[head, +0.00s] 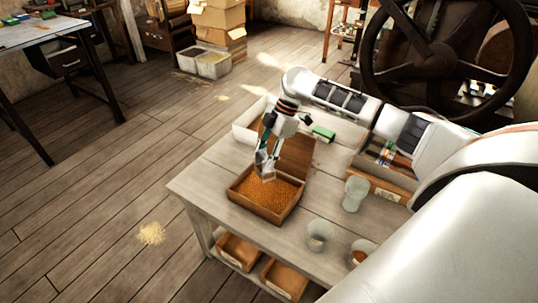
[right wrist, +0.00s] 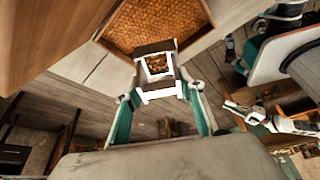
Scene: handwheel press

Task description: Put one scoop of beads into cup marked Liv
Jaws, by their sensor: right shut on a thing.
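My right gripper (head: 266,152) is shut on a small pale scoop (right wrist: 158,72). The scoop is above the wooden box of beads (head: 247,207), which also shows at the top of the right wrist view (right wrist: 110,38). Brown beads (right wrist: 157,64) show inside the scoop. A clear cup (head: 320,236) stands right of the box, another cup (head: 355,194) stands farther back, and a third (head: 362,251), near my arm, has brown contents. I cannot read any name on them. My left gripper (right wrist: 245,112) seems to show small in the right wrist view, its opening unclear.
A sorting box (head: 380,180) is at the table's right back. A large handwheel (head: 430,55) stands beyond.

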